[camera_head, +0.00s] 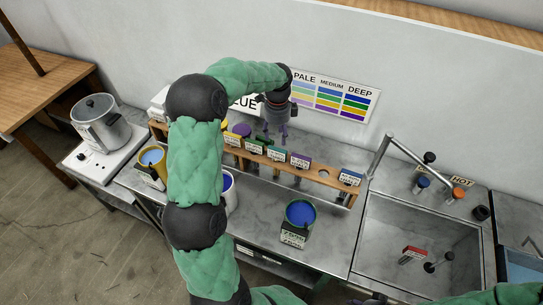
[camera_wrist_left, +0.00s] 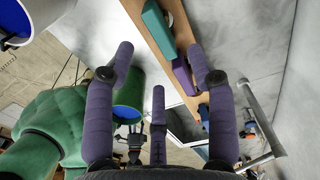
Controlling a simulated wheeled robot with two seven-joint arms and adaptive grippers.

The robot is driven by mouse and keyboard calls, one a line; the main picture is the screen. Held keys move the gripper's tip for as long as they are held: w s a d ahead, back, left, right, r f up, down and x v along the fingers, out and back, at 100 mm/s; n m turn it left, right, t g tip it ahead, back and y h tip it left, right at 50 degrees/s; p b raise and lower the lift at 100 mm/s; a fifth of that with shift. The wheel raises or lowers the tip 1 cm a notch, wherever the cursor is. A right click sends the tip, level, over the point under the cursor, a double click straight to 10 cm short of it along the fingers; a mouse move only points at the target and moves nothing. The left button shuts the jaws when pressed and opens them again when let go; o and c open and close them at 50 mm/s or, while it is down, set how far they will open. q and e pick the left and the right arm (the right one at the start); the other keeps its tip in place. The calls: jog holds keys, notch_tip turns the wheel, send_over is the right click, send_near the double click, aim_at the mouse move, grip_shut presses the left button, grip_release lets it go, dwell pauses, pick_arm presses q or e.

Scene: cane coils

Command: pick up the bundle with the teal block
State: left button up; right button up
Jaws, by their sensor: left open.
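The teal block (camera_head: 277,153) hangs with a white label on the front of a wooden rack (camera_head: 325,178) in the head view, between a green block and a purple block. In the left wrist view the teal block (camera_wrist_left: 158,30) shows at the top, beside the purple block (camera_wrist_left: 182,75). The bundle below it is mostly hidden. My left gripper (camera_head: 275,138) is above and just behind the rack, fingers pointing down. Its purple fingers (camera_wrist_left: 160,75) are spread and empty, apart from the block.
Yellow (camera_head: 232,140), green (camera_head: 254,147) and blue (camera_head: 349,177) blocks share the rack. A green pot of blue liquid (camera_head: 300,213) stands in front. A sink (camera_head: 425,235) with a faucet (camera_head: 378,155) lies right. The wall (camera_head: 420,70) is close behind.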

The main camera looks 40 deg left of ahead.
aim_at(277, 150)
pick_arm(q)
notch_tip(277, 150, down, 5)
jog(key=shift+s+d+r, duration=0.1)
jog(key=shift+d, duration=0.05)
jog(key=shift+s+d+f, duration=0.1)
jog(key=shift+f, duration=0.3)
notch_tip(277, 150, down, 4)
jog(key=shift+f+b, duration=0.25)
jog(key=shift+b, duration=0.05)
jog(key=shift+r, duration=0.1)
grip_shut()
